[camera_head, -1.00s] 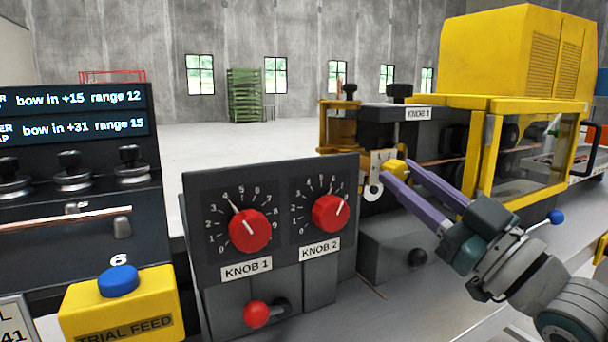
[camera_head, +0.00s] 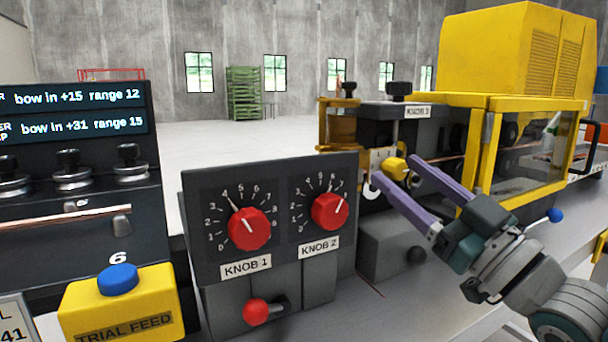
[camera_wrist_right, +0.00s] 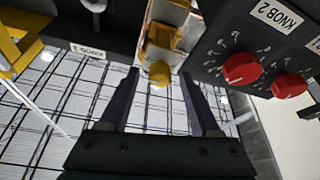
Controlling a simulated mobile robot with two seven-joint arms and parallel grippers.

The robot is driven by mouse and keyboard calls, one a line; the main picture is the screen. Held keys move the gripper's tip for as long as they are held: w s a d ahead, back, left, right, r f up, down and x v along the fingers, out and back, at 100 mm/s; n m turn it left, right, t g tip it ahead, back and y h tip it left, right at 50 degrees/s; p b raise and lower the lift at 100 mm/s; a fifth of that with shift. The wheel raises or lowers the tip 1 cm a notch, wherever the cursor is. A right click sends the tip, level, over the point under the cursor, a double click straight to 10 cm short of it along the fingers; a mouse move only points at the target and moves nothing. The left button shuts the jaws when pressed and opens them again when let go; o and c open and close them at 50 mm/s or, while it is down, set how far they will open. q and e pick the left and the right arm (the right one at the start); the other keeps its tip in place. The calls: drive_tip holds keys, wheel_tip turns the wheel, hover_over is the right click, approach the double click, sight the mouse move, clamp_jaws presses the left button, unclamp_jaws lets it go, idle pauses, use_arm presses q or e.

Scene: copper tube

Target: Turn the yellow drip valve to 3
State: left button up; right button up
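The yellow drip valve (camera_head: 396,168) is a small yellow knob on a pale plate, on the front of the dark machine right of the two red knobs. It also shows in the right wrist view (camera_wrist_right: 160,75), just beyond and between my fingertips. My right gripper (camera_head: 394,173) is open, with one purple finger on each side of the valve and a gap visible on both sides. In the right wrist view the gripper (camera_wrist_right: 159,82) holds nothing. The valve's scale and setting are too small to read. My left gripper is not in view.
A dark panel with red KNOB 1 (camera_head: 249,229), red KNOB 2 (camera_head: 329,211) and a red-ball lever (camera_head: 256,312) stands left of the valve. A yellow-framed enclosure (camera_head: 487,150) stands close on the right. A yellow TRIAL FEED box (camera_head: 120,310) is at lower left.

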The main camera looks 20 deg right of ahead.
drive_tip(key=b+v, duration=0.1)
drive_tip(key=v, duration=0.9)
drive_tip(key=shift+b, duration=0.35)
drive_tip(key=shift+w, duration=0.1)
